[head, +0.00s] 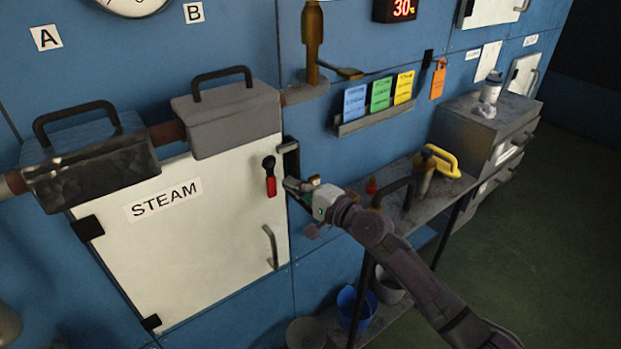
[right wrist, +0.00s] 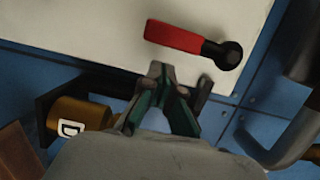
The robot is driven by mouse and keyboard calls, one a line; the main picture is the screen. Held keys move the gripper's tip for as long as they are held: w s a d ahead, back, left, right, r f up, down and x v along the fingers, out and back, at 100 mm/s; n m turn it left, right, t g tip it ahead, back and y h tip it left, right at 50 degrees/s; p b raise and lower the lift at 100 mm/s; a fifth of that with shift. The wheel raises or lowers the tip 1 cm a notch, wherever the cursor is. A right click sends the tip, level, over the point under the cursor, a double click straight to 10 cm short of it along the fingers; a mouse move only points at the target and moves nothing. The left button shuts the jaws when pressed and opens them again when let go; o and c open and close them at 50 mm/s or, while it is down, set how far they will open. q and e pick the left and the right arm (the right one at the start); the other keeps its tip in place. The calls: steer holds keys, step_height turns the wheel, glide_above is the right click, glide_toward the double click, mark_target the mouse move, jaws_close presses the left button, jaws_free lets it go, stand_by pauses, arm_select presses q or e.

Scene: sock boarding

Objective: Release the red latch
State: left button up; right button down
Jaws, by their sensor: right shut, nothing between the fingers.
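The red latch (head: 270,178) is a small lever with a black pivot at its top and a red grip hanging down. It is on the right edge of the white STEAM door (head: 225,215), which is closed. In the right wrist view the red latch (right wrist: 180,38) lies just beyond the fingertips. My right gripper (head: 290,184) is shut and empty, close to the right of the latch and apart from it. Its fingers also show in the right wrist view (right wrist: 160,72). My left gripper is not in view.
A grey door handle (head: 271,247) is below the latch. Two handled blocks, one dark (head: 92,172) and one grey (head: 228,117), are above the door. A shelf (head: 410,205) with tools and a yellow handle (head: 441,160) stands right. Buckets (head: 357,310) are below.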

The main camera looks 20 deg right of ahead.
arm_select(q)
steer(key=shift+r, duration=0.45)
arm_select(e)
steer(key=shift+s+a, duration=0.3)
steer(key=shift+a, duration=0.3)
